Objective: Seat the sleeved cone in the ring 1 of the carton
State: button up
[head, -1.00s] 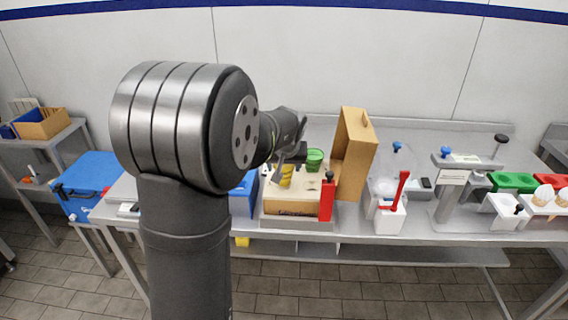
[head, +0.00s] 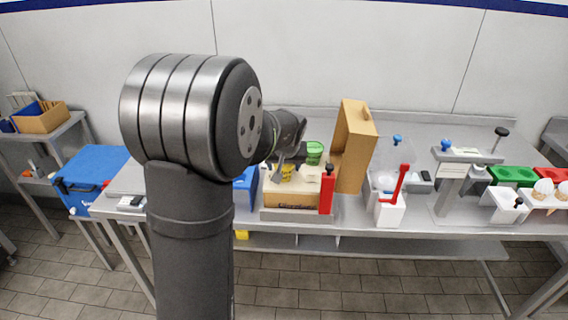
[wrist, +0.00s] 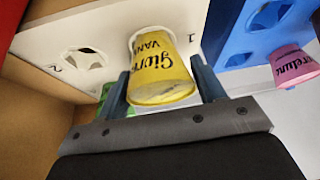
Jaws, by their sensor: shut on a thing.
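The yellow sleeved cone (wrist: 160,75), lettered in black, is between the two fingers of my gripper (wrist: 165,85), which is shut on it. In the wrist view its far end overlaps the hole marked 1, ring 1 (wrist: 134,38), in the white top panel of the carton (wrist: 110,22). How deep it sits in the ring cannot be told. In the head view the cone (head: 287,171) shows as a small yellow patch above the carton (head: 292,200), partly covered by my gripper (head: 280,172). Hole 2 (wrist: 84,60) looks empty.
The carton's tall brown lid (head: 356,148) stands open at its right. A red block (head: 327,192) is at its front right corner, and a green tub (head: 314,153) is behind. A blue holder (wrist: 238,40) with a pink sleeved cone (wrist: 292,66) is beside the carton.

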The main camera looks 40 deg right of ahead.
jog(key=o, duration=1.1)
jog(key=v, duration=1.7)
jog(key=x, duration=1.7)
jog(key=shift+r, duration=0.1)
